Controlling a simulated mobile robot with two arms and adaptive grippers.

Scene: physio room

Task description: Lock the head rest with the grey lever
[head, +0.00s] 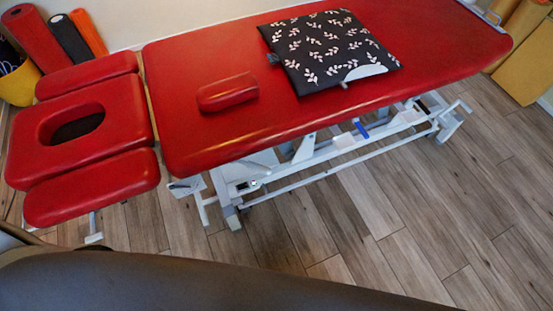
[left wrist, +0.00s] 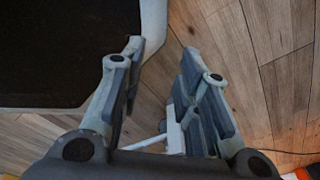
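The red head rest (head: 110,100) with an oval face hole is at the left end of the red treatment table (head: 200,125), with a padded side piece on each side. A small light grey piece (head: 94,238) shows below its near pad; I cannot tell whether it is the grey lever. In the left wrist view my left gripper (left wrist: 162,55) is open, its fingers apart with nothing between the tips. A pale bar (left wrist: 174,137) shows lower down behind the fingers; I cannot identify it. My right gripper is in neither view.
A small red cushion (head: 227,92) and a black leaf-patterned pillow (head: 328,50) lie on the table. Rolled mats (head: 37,38) and a yellow container (head: 20,84) stand at the back left. A dark panel with a grey rim (left wrist: 153,20) is beside the left gripper. Wood floor (head: 400,215) is clear.

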